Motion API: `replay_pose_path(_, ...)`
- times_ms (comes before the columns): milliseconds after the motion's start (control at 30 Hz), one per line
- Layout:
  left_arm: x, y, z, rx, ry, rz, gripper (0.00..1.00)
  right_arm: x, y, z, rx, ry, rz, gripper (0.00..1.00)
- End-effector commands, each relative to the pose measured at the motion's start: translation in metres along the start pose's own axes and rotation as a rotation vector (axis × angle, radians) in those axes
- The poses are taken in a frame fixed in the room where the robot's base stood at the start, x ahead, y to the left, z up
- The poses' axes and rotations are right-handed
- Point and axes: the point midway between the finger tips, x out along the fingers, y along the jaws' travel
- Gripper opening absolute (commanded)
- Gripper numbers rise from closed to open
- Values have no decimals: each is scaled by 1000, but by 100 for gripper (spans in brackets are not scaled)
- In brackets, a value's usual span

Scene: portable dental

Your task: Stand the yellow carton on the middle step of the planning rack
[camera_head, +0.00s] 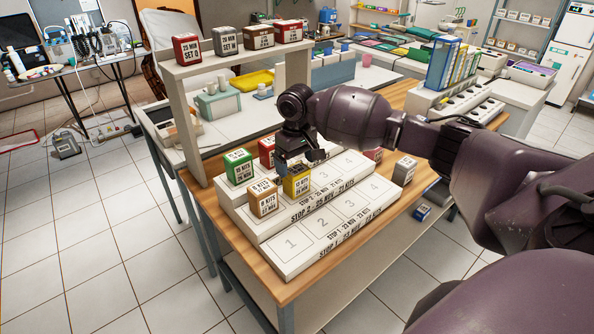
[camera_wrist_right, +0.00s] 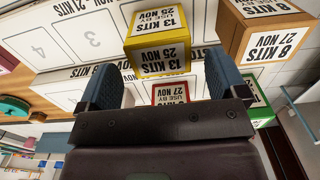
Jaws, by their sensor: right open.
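The yellow carton (camera_head: 297,181), labelled 13 kits, 25 Nov, appears upright on the middle step of the white planning rack (camera_head: 290,254), in the second place from the left. A brown carton (camera_head: 263,199) stands left of it on the same step. My right gripper (camera_head: 291,164) is at the carton's upper back side. In the wrist view its two blue fingers (camera_wrist_right: 160,68) are spread wide. The yellow carton (camera_wrist_right: 158,48) lies just past the fingertips with no clear contact. My left gripper is out of view.
Green (camera_head: 238,167) and red (camera_head: 267,153) cartons stand on the rack's back step. Several cartons line a raised shelf (camera_head: 240,57) at left. The front step is bare.

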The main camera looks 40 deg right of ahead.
Motion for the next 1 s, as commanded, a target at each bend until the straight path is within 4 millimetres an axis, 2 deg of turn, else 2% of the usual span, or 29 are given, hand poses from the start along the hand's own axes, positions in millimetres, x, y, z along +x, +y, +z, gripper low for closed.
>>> replay_pose_path(33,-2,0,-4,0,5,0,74,-14,0,0,-1,5,0,91)
replay_pose_path(200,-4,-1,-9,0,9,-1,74,-46,0,0,0,4,1,91)
replay_pose_path(400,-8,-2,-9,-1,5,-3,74,-71,0,0,0,3,0,91)
replay_pose_path(600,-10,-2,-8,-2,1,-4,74,-81,0,0,0,1,0,91)
replay_pose_path(1000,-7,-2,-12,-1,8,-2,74,-81,0,0,0,0,0,91)
